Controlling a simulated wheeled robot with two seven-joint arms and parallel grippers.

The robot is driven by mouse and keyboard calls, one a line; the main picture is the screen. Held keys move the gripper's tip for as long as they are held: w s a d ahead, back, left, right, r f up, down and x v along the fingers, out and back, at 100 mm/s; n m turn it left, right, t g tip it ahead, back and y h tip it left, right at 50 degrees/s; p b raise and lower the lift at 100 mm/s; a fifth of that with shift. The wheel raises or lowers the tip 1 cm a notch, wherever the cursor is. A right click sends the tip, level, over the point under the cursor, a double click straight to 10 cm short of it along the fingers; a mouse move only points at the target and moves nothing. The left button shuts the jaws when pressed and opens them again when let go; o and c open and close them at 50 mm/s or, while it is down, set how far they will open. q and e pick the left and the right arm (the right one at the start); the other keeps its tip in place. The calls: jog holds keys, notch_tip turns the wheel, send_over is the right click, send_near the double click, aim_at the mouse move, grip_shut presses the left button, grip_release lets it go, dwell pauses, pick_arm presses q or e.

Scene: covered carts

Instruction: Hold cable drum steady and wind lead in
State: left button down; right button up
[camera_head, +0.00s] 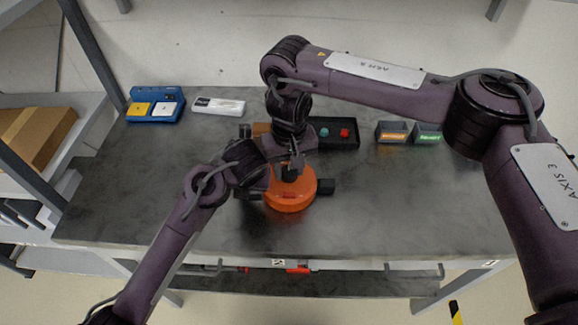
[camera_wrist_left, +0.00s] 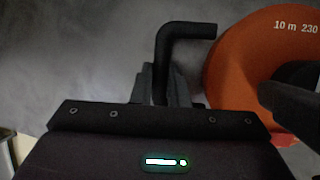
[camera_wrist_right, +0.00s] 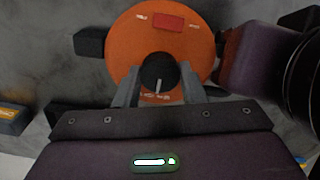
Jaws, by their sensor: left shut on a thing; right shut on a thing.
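The orange cable drum (camera_head: 290,201) stands on the grey cart top near the middle; it also shows in the left wrist view (camera_wrist_left: 240,60) and the right wrist view (camera_wrist_right: 125,45). A black bent bar (camera_wrist_left: 187,30) sticks out beside it. My left gripper (camera_wrist_left: 160,88) is shut on this bar at the drum's left side. My right gripper (camera_wrist_right: 160,88) is over the drum, shut on the black knob (camera_wrist_right: 158,70) at its centre. A black block (camera_head: 325,186) shows at the drum's right. The lead cannot be made out.
Behind stand a blue holder with yellow and white parts (camera_head: 138,117), a white strip (camera_head: 218,106), a black tray with teal and red knobs (camera_head: 349,145), and small bins labelled orange (camera_head: 393,136) and green (camera_head: 428,136). The cart top (camera_head: 400,205) is clear at right. A grey post rises at left.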

aim_at(289, 170)
dwell(0.4)
jog(key=o, duration=0.7)
jog(key=shift+r, duration=0.15)
notch_tip(289, 170, up, 12)
jog(key=shift+f, duration=0.1)
pick_arm(q)
jog(key=c, duration=1.3)
grip_release()
jog(key=shift+c, duration=0.2)
